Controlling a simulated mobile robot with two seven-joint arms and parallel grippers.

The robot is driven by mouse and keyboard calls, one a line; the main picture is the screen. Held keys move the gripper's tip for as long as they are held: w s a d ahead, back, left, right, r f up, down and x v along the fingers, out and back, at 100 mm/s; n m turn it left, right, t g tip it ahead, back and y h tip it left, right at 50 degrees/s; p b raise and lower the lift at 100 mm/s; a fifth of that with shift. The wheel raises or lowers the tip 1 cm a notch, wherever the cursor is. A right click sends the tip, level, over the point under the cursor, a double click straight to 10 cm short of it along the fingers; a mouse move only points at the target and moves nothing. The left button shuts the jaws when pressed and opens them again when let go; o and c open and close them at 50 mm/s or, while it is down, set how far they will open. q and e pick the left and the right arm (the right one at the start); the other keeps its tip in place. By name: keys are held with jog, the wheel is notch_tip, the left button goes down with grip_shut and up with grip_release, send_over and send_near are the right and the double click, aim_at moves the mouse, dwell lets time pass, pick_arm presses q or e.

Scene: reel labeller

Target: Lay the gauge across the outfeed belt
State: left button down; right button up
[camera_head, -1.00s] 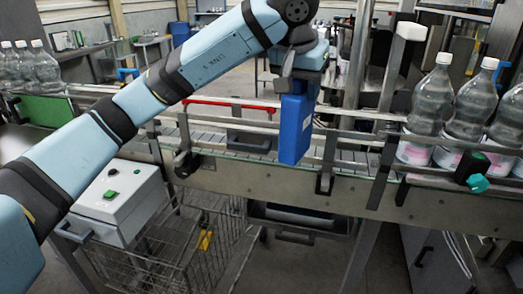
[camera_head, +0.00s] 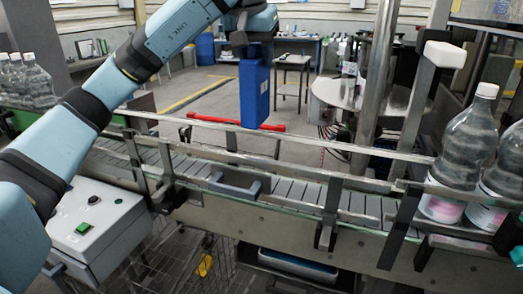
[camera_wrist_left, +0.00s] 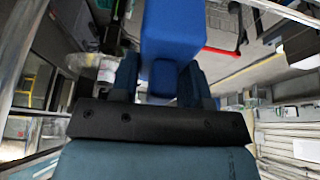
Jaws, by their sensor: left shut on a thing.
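A tall blue block (camera_head: 254,92), which I take to be the gauge, hangs upright from my left gripper (camera_head: 247,45). The gripper is shut on its top end. In the left wrist view the block (camera_wrist_left: 172,30) sits between the two fingers of the left gripper (camera_wrist_left: 160,80) and points away from the palm. The outfeed belt (camera_head: 297,192), with grey slats between metal guide rails, runs across the head view. The block is above the belt, its lower end overlapping the back rail in the picture; I cannot tell the exact gap. My right gripper is out of view.
Clear bottles (camera_head: 464,150) stand at the right end of the belt, and more (camera_head: 36,85) at the left. A dark bracket (camera_head: 236,184) is at the belt's middle. A red bar (camera_head: 235,123) shows behind the rail. A control box (camera_head: 97,225) stands in front.

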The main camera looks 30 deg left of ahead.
aim_at(255, 76)
pick_arm(q)
jog(key=f, duration=0.4)
jog(key=shift+s+f, duration=0.3)
jog(key=shift+f, duration=0.05)
notch_tip(255, 76, down, 9)
jog(key=shift+w+r, duration=0.1)
notch_tip(255, 76, down, 4)
jog(key=shift+f, duration=0.15)
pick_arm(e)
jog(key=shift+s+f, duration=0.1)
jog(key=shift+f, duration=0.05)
pick_arm(q)
jog(key=shift+f, duration=0.15)
jog(key=c, duration=0.6)
grip_release()
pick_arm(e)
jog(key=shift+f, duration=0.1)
